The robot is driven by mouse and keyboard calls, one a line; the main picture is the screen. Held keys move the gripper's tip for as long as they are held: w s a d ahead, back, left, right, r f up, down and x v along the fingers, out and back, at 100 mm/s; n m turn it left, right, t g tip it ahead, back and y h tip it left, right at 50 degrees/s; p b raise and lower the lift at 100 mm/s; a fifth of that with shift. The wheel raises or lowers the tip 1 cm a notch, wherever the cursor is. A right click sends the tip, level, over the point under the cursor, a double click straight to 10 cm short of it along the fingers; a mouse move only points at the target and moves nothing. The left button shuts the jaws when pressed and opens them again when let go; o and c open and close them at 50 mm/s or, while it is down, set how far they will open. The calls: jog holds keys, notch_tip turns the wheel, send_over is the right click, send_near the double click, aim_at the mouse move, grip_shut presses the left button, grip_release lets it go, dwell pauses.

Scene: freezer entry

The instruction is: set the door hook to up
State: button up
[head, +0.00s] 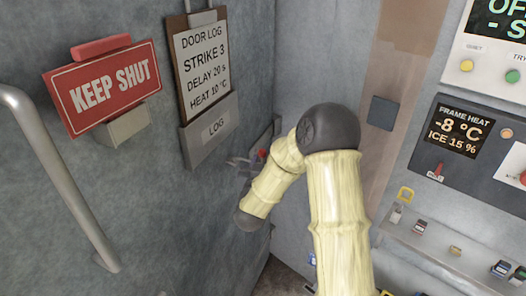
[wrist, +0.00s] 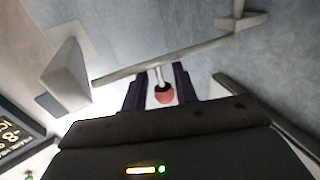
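The door hook (wrist: 190,57) shows in the wrist view as a grey bar. It runs slantwise from a pale block-shaped bracket (wrist: 70,77) at left to a small catch (wrist: 240,20) at upper right. A short stem from the bar carries a red knob (wrist: 163,94). My gripper (wrist: 160,88) is open, its two dark fingers on either side of the knob and stem, with small gaps showing. In the head view my pale arm covers most of the hook; a bit of red (head: 262,154) shows beside the arm. Whether the hook is up or down is unclear.
The grey door bears a red KEEP SHUT sign (head: 103,88), a door log clipboard (head: 203,65) and a long handle (head: 62,180). At right are a frame heat panel (head: 460,130) and a shelf (head: 430,250) with several small items.

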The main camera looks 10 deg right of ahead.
aim_at(262, 160)
jog(key=p+x, duration=0.1)
jog(key=x, duration=0.2)
jog(key=shift+w, duration=0.15)
grip_shut()
